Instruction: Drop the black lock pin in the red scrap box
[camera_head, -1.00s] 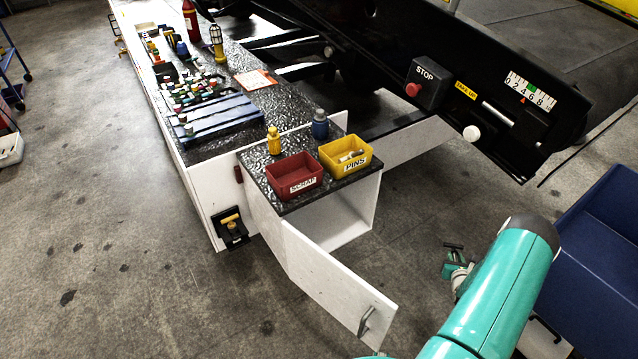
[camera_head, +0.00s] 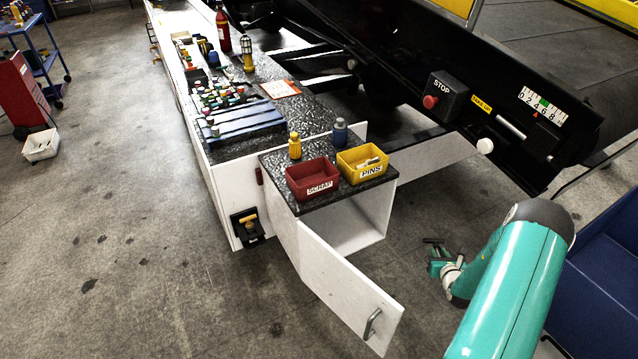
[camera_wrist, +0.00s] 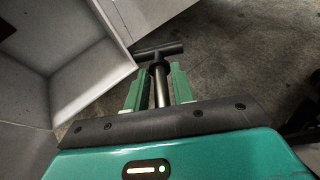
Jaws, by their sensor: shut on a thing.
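My gripper (camera_wrist: 158,90) is shut on the black lock pin (camera_wrist: 158,52), a dark T-shaped pin held between the green fingers with its crossbar pointing away. In the head view the lock pin (camera_head: 434,241) sticks out from my gripper (camera_head: 440,264) at the end of my teal arm, to the right of the open cabinet and over the floor. The red scrap box (camera_head: 313,182), labelled SCRAP, stands on the dark cabinet top, up and to the left of my gripper and apart from it. The inside of the box looks empty.
A yellow PINS box (camera_head: 361,168) with light pins stands next to the scrap box. A yellow bottle (camera_head: 295,147) and a blue bottle (camera_head: 340,132) stand behind them. The white cabinet door (camera_head: 345,285) hangs open. A blue bin (camera_head: 600,290) is at the right.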

